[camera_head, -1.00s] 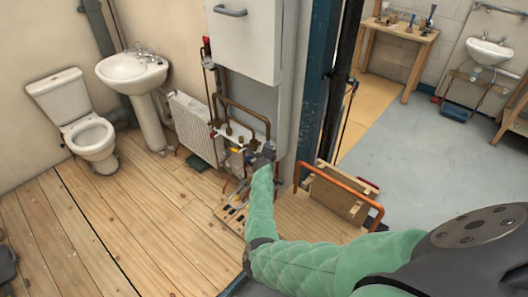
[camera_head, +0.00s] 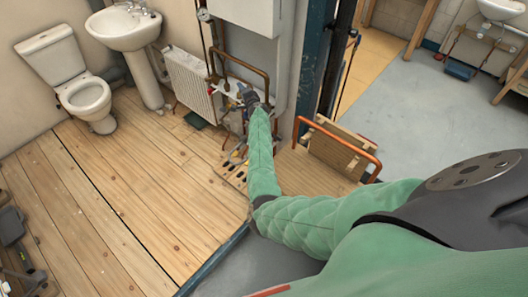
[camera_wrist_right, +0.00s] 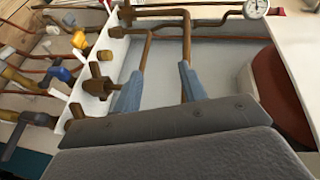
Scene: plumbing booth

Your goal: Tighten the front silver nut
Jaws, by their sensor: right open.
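My right gripper (camera_head: 250,98) is at the pipework under the white boiler. In the right wrist view its two blue-grey fingers (camera_wrist_right: 158,88) are apart, and copper pipes show behind and between them. Brass fittings (camera_wrist_right: 100,85) sit on a white rail (camera_wrist_right: 117,50) just left of the fingers, apart from them as far as I can tell. I cannot make out the front silver nut for certain in either view; my gripper and arm hide part of the pipework in the head view. My left gripper is not in view.
A pressure gauge (camera_wrist_right: 256,9) is at the top of the wrist view. Blue-handled (camera_wrist_right: 60,75) and yellow-handled (camera_wrist_right: 79,40) valves are at its left. A radiator (camera_head: 188,85) stands left of the pipework. Hand tools (camera_head: 235,165) lie on the floor below.

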